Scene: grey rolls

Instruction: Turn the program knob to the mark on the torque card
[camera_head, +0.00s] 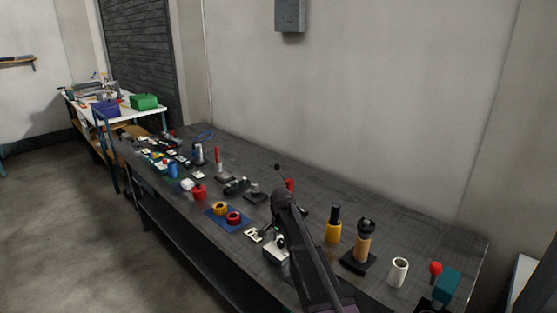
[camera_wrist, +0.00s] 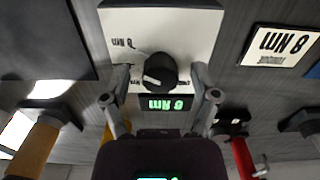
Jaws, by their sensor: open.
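The program knob (camera_wrist: 160,70) is a round black knob with a white pointer line, on a white panel (camera_wrist: 190,28) in the wrist view. The pointer slants toward the lower left. Small black labels stand around the knob; some are hidden by my fingers. A green display (camera_wrist: 165,104) below the knob shows upside down and seems to read 8 Nm. The torque card (camera_wrist: 282,45) lies to the right, upside down, reading 8 Nm. My gripper (camera_wrist: 162,82) is open, its two fingers on either side of the knob, apparently apart from it. The head view shows the card (camera_head: 253,236); my arm partly covers the white box (camera_head: 272,257).
On the dark bench (camera_head: 430,228), a yellow-handled tool (camera_head: 334,228), an orange-bodied driver (camera_head: 363,243) and a white cup (camera_head: 398,272) stand right of my arm. A blue tray (camera_head: 222,223) with yellow and red rings lies to the left. The bench's back right is clear.

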